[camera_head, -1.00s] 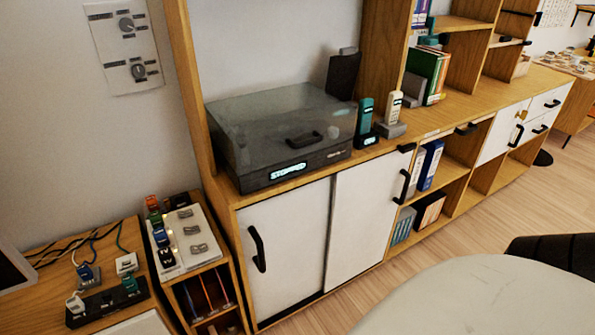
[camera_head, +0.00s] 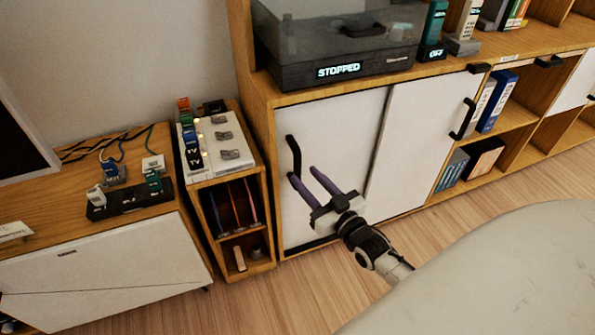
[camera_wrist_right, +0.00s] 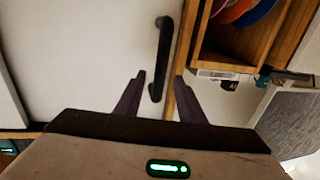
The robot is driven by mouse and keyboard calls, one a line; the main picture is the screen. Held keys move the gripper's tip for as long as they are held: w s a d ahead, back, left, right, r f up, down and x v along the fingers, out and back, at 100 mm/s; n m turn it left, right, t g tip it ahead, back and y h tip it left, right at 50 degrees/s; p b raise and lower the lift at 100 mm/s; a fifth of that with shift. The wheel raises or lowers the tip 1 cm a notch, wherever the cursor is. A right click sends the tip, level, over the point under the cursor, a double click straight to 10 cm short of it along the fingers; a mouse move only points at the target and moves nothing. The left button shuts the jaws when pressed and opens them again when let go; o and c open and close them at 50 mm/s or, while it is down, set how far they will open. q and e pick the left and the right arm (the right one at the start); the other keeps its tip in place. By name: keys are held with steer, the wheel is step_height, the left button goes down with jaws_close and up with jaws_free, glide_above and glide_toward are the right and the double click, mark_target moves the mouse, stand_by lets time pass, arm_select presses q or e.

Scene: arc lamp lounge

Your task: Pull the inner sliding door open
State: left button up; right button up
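The cabinet has two white sliding doors. The left one (camera_head: 335,125), with an upright black bar handle (camera_head: 293,157), looks set back behind the right door (camera_head: 415,140). The left door covers the left bay. My right gripper (camera_head: 303,173) is open in front of the left door, its purple-grey fingers pointing at the handle's lower part. In the right wrist view the handle (camera_wrist_right: 164,50) shows, one end lying between the open fingertips (camera_wrist_right: 160,77). I cannot tell whether the fingers touch it. My left gripper is not in view.
A small open shelf unit (camera_head: 268,205) with a switch panel on top stands close left of the door. A low cabinet (camera_head: 100,270) is further left. A pale rounded surface (camera_head: 500,270) fills the lower right. A clear-lidded box (camera_head: 340,45) sits above the doors.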

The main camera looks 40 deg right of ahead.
mark_target(300, 170)
steer(key=w+b, duration=0.1)
steer(key=w, duration=0.4)
steer(key=shift+w+d, duration=0.1)
steer(key=shift+w, duration=0.1)
jaws_close()
